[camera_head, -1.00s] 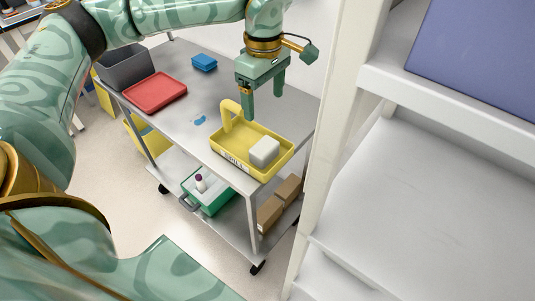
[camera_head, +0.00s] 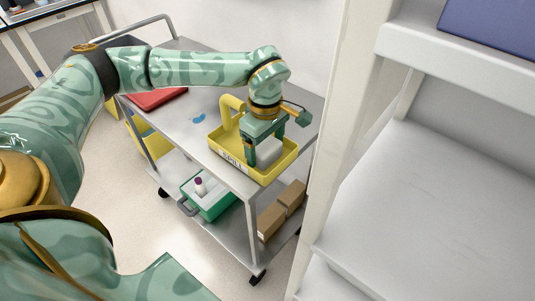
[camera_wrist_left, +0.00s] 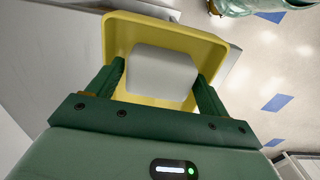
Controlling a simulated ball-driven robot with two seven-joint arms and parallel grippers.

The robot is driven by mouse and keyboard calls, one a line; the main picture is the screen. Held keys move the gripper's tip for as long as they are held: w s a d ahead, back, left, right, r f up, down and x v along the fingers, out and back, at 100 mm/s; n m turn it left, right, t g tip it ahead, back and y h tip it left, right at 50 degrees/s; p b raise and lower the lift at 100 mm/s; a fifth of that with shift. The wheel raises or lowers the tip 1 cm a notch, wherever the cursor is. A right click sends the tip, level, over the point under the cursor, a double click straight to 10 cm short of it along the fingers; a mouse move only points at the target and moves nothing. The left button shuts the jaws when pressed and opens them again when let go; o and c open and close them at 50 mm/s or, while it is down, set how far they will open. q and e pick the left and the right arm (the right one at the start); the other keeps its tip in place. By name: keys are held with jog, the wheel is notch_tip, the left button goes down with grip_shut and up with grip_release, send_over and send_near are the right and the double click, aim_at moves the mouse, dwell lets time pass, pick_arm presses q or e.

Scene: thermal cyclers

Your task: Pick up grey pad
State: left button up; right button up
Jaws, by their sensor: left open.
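The grey pad (camera_head: 268,151) is a pale rounded block lying in the yellow tray (camera_head: 229,158) marked "SPILL" on the cart's top. It also shows in the left wrist view (camera_wrist_left: 161,72), inside the tray (camera_wrist_left: 118,38). My left gripper (camera_head: 263,158) is open, reaching down into the tray. In the wrist view its two fingers (camera_wrist_left: 160,80) stand on either side of the pad. I cannot tell whether they touch it. The gripper and wrist hide part of the pad in the head view. My right gripper is not in view.
The grey metal cart (camera_head: 190,131) has a red tray (camera_head: 158,99) at its far left. A white shelf frame (camera_head: 345,110) stands close on the right.

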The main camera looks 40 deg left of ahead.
aim_at(266, 145)
pick_arm(q)
jog(key=shift+f, duration=0.45)
jog(key=shift+r, duration=0.15)
jog(key=shift+c, duration=0.3)
jog(key=c, duration=0.7)
jog(key=shift+o, duration=0.2)
jog(key=shift+r, duration=0.1)
notch_tip(266, 145, up, 9)
jog(key=p, duration=0.3)
jog(key=shift+r, duration=0.15)
jog(key=shift+r+p, duration=0.3)
jog(key=shift+r, duration=0.05)
jog(key=shift+o, duration=0.3)
